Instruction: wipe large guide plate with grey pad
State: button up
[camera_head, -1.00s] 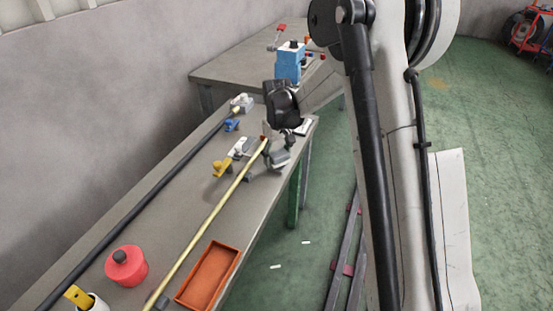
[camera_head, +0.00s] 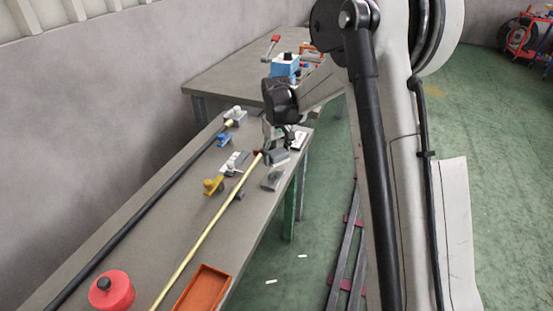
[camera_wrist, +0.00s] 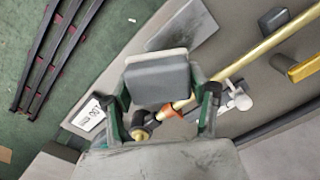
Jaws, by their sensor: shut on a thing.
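My gripper (camera_wrist: 160,98) is shut on the grey pad (camera_wrist: 158,80), a dark block with a pale edge held between green-sided fingers. In the head view my gripper (camera_head: 272,143) is near the bench's right edge, with the pad (camera_head: 279,157) just below it. A flat grey plate, apparently the large guide plate (camera_wrist: 188,34), lies beyond the pad in the wrist view. In the head view the plate (camera_head: 271,180) lies on the bench, nearer the camera than the pad. The pad appears apart from it; the height of the gap is unclear.
A yellow rod (camera_head: 209,231) runs along the bench beside the plate. A yellow clamp (camera_head: 213,186), a blue clamp (camera_head: 225,140), a dark rod (camera_head: 140,219), a red pot (camera_head: 111,290) and an orange tray (camera_head: 204,290) share the bench. A white labelled thing (camera_wrist: 88,114) lies near the edge.

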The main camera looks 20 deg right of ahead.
aim_at(276, 151)
jog(key=shift+r+p, duration=0.8)
jog(key=shift+r, duration=1.3)
jog(key=shift+a, duration=0.1)
